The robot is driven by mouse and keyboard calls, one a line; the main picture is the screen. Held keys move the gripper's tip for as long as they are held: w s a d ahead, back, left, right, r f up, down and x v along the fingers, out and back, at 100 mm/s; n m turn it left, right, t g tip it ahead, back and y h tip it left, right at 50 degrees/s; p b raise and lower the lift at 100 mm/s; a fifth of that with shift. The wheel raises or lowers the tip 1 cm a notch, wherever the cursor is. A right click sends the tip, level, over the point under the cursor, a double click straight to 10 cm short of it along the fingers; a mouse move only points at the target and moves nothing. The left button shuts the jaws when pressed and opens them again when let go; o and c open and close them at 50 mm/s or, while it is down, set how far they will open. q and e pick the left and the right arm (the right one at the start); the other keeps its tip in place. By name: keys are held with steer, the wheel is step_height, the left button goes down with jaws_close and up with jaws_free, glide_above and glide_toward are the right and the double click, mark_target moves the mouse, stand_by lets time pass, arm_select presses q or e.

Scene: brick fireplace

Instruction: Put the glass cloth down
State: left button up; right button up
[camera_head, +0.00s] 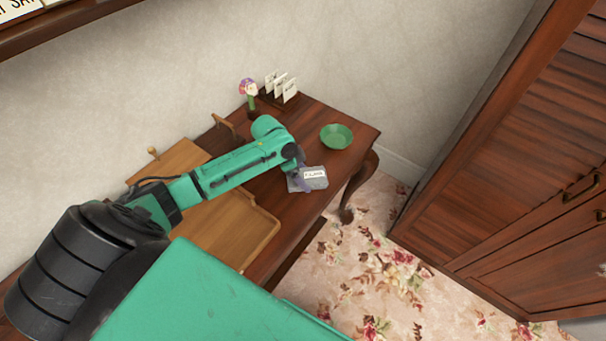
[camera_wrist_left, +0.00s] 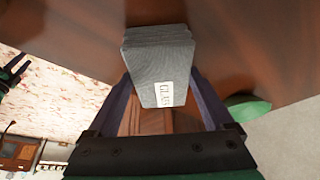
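The glass cloth (camera_head: 314,182) is a grey folded cloth with a white label, at the front edge of the wooden desk in the head view. In the left wrist view the cloth (camera_wrist_left: 157,60) lies between the two purple fingers of my left gripper (camera_wrist_left: 160,80), which press against its sides. In the head view my left gripper (camera_head: 302,175) reaches the cloth from the left. I cannot tell whether the cloth's underside touches the desk or hangs just above it.
The desk (camera_head: 350,117) carries a green bowl (camera_head: 336,136), a letter rack (camera_head: 279,88), a flower vase (camera_head: 250,92) and a light wooden tray (camera_head: 240,237). A dark wooden cabinet (camera_head: 530,150) stands to the right. Floral carpet (camera_head: 370,250) lies between them.

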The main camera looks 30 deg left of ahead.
arm_select(q)
steer(key=shift+o, duration=0.4)
steer(key=shift+r, duration=0.2)
steer(key=v, duration=1.2)
steer(key=shift+f, duration=0.1)
